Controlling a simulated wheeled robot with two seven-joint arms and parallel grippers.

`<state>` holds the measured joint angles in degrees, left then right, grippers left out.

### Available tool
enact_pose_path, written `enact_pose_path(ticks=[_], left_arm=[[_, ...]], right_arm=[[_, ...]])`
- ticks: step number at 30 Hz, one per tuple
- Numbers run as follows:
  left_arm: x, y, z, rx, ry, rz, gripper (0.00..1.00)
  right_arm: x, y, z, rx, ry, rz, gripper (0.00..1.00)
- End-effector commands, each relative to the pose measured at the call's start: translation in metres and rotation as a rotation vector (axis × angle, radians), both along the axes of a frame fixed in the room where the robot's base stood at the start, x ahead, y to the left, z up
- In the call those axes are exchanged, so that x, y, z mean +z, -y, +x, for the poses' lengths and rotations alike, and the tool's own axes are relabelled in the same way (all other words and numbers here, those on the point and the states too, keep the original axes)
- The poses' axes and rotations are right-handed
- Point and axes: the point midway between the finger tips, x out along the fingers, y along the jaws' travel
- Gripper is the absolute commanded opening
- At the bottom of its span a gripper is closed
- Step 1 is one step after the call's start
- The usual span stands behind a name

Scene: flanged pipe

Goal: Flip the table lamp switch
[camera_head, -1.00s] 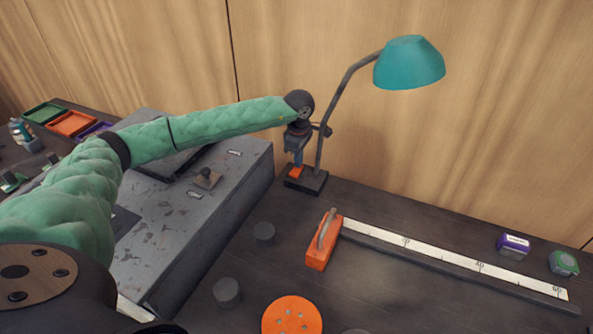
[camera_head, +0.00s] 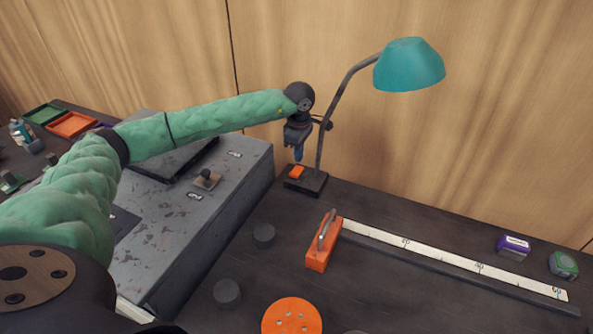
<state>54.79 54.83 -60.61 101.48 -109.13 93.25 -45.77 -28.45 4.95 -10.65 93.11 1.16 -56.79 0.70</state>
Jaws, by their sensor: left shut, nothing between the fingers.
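The table lamp has a teal shade (camera_head: 409,65), a bent dark stem (camera_head: 336,100) and a black square base (camera_head: 312,184) at the back of the dark bench. The lamp shows no visible glow. My right gripper is not in view.
A grey metal cabinet (camera_head: 170,240) stands left of the lamp base.

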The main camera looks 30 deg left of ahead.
Motion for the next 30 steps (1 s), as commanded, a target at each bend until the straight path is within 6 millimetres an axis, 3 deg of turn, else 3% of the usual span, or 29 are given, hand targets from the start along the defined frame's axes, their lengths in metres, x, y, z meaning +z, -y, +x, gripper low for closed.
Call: enact_pose_path(ticks=[16,30], left_arm=[[0.036,0.000,0.000,0.000,0.002,0.000,0.00],[0.038,0.000,0.000,0.000,0.000,0.000,0.00]], right_arm=[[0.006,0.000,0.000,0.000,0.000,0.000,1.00],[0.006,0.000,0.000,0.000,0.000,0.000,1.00]])
